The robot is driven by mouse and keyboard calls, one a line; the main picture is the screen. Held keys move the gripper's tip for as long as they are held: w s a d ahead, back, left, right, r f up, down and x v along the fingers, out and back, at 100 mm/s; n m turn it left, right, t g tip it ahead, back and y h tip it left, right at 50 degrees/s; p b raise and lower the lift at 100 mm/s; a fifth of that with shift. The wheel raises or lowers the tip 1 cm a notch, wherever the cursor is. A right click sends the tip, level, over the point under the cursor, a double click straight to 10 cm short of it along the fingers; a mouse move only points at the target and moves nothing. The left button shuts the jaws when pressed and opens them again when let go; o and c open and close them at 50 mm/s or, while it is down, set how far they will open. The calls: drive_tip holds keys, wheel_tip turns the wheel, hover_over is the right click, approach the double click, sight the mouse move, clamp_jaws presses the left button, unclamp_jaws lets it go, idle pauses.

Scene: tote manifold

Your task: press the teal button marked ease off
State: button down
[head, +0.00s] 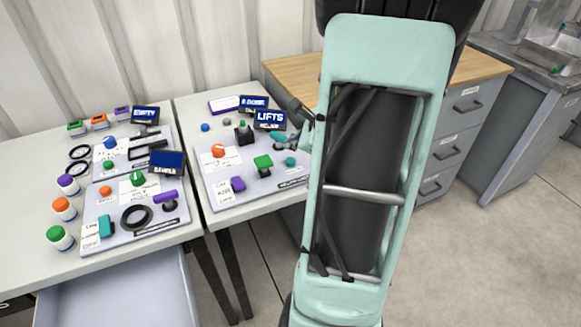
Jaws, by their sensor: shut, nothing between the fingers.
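A small round teal button (291,161) sits at the right side of the right-hand grey panel (262,188). The print near it is too small to read, so I cannot confirm the words ease off.
Another table with panels (115,238) and coloured jars stands left. A drawer cabinet (465,107) stands behind right.

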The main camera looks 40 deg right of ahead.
sight(292, 162)
drive_tip(key=shift+f+b, duration=0.9)
drive_tip(key=shift+f, duration=0.3)
drive_tip(key=shift+f, duration=0.1)
idle(0.4)
drive_tip(key=shift+f+b, duration=0.35)
drive_tip(key=shift+b, duration=0.25)
drive_tip(key=shift+f+b, duration=0.5)
drive_tip(key=shift+b, duration=0.05)
idle(0.6)
drive_tip(key=shift+r, duration=0.15)
drive_tip(key=shift+r+p, duration=0.7)
drive_tip(key=shift+r, duration=0.1)
wheel_tip(292, 162, up, 5)
drive_tip(key=p, duration=0.4)
drive_tip(key=shift+r, duration=0.1)
